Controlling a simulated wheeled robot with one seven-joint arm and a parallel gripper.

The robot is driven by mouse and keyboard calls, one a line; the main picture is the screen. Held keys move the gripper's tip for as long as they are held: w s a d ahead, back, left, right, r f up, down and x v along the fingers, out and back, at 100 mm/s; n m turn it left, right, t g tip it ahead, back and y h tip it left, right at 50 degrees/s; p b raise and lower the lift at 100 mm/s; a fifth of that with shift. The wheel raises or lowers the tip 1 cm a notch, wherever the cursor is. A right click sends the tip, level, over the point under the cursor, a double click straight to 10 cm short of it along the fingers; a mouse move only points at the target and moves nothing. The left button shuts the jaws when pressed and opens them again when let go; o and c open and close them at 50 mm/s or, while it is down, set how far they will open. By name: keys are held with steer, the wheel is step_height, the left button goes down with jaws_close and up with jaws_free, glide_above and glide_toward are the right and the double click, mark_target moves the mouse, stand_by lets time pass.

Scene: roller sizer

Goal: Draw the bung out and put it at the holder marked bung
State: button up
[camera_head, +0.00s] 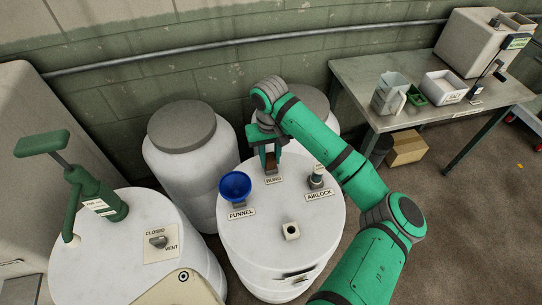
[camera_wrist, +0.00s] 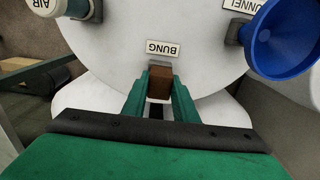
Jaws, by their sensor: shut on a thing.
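My gripper (camera_head: 271,158) is at the far edge of the white drum lid (camera_head: 262,205). It is shut on the brown bung (camera_wrist: 160,84), which sits between the green fingers in the wrist view. The holder marked bung, by its label (camera_head: 273,180), is right at the fingertips; the label also shows in the wrist view (camera_wrist: 162,48). The fingers and bung hide most of this holder, so I cannot tell whether the bung rests in it.
A blue funnel (camera_head: 235,186) stands left of the bung holder and the airlock (camera_head: 317,177) stands right of it, both close by. Another white drum with a vent (camera_head: 158,241) and green pump (camera_head: 103,200) is at left. A table (camera_head: 435,125) stands at right.

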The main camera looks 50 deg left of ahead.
mark_target(270, 157)
steer(key=shift+s+f, duration=0.1)
steer(key=shift+f, duration=0.15)
steer(key=o, duration=1.1)
steer(key=shift+r, duration=0.1)
step_height(270, 157, up, 11)
steer(key=shift+f, duration=0.15)
steer(key=shift+d, duration=0.1)
steer(key=shift+f, duration=0.1)
